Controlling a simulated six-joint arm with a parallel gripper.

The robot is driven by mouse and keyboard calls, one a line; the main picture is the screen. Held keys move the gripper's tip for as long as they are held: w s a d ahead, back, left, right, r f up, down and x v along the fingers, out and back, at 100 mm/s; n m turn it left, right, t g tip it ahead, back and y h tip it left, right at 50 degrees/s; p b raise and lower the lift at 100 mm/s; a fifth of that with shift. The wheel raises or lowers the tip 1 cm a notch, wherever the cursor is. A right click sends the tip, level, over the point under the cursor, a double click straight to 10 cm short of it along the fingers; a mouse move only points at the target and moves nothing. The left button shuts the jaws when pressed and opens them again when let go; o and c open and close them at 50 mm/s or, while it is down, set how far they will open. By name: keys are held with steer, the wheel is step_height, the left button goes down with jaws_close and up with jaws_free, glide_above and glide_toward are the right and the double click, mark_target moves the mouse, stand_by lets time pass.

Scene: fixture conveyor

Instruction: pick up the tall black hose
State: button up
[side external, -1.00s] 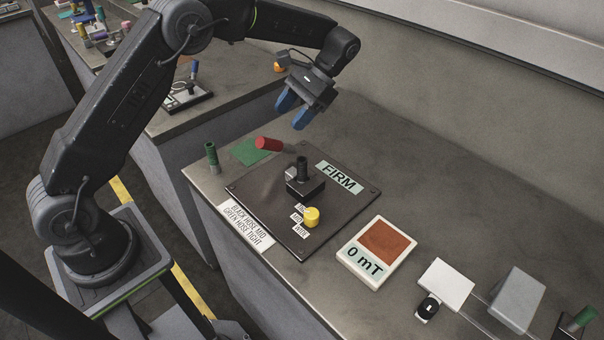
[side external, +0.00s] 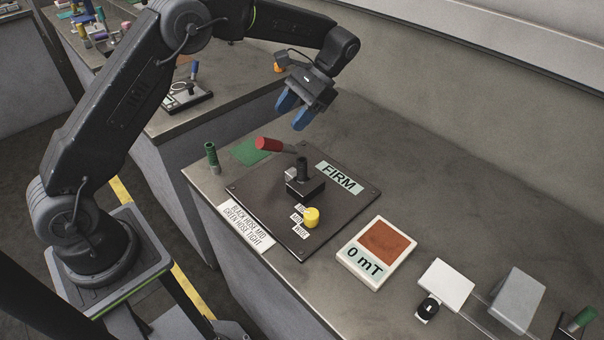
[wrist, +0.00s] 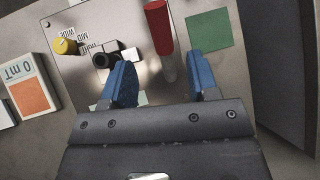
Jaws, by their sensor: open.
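The tall black hose (side external: 302,168) stands upright in a dark clamp block (side external: 305,188) on the dark fixture plate (side external: 262,200). In the wrist view the hose (wrist: 101,61) shows its open round end, left of the left fingertip. My gripper (side external: 292,114) hangs above and behind the fixture plate, apart from the hose. In the wrist view my gripper (wrist: 160,76) has its two blue fingers spread with nothing between them. The hose's lower end is hidden in the block.
A red-handled lever (side external: 268,144) lies near the hose. A yellow knob (side external: 312,216) and FIRM label (side external: 340,178) are on the plate. A green hose (side external: 212,157) stands left by a green square (side external: 249,151). A "0 mT" display (side external: 378,252) sits right.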

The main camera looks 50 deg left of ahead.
steer(key=m, duration=0.1)
step_height(320, 180, up, 5)
steer(key=m+t+h, duration=0.2)
steer(key=m+t, duration=0.6)
steer(key=m, duration=1.1)
glide_above(302, 160)
step_height(302, 160, down, 8)
steer(key=shift+s+a+r, duration=0.1)
steer(key=shift+a, duration=0.05)
step_height(302, 160, down, 6)
steer(key=shift+r, duration=0.2)
jaws_close()
